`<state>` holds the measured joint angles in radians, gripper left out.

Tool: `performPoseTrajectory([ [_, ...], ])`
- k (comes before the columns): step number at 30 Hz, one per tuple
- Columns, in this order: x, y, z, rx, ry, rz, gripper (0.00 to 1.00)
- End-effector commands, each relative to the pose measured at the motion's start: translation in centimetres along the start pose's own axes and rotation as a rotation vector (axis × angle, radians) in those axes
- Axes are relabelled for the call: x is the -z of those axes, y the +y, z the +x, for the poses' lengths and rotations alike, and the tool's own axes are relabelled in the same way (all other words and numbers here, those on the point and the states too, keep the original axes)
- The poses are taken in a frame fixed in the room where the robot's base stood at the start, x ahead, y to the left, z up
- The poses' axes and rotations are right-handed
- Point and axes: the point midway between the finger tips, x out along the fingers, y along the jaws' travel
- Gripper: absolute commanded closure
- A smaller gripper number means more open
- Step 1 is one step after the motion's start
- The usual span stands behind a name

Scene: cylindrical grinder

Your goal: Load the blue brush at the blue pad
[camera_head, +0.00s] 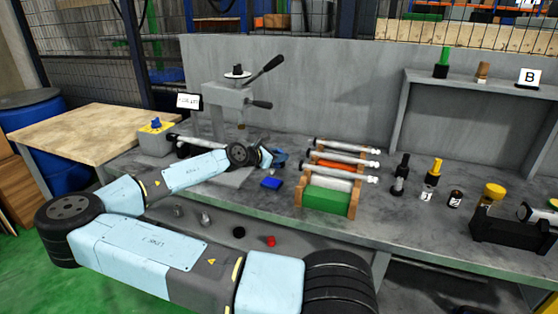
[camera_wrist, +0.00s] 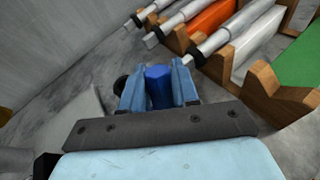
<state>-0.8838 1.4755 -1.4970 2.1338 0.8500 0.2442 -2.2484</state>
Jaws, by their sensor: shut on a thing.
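My gripper (camera_head: 275,156) hangs over the bench, left of the wooden rack and close above and behind the blue pad. In the wrist view its two blue fingers (camera_wrist: 158,92) are shut on a blue cylindrical piece, the blue brush (camera_wrist: 158,86). Only the brush's rounded upper part shows; its lower end is hidden. I cannot make out the pad in the wrist view. I cannot tell whether the brush touches anything below it.
The wooden rack (camera_head: 353,200) holds metal shafts and colored blocks close on the right. A grey press (camera_head: 231,100) stands behind my arm. Several bottles, including a yellow-capped one (camera_head: 433,172), stand farther right. A red knob (camera_head: 271,241) shows at the front.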

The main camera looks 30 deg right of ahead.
Motion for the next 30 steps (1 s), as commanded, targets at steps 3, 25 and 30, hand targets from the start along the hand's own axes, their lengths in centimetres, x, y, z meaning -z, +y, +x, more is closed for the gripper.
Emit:
performPoseTrajectory([
  [3,-0.8,0.1,-0.2,-0.001,0.001,0.001,1.00],
  [25,-3.5,0.7,-1.1,0.000,0.000,0.000,1.00],
  [30,-3.5,0.6,-1.1,0.000,0.000,0.000,1.00],
])
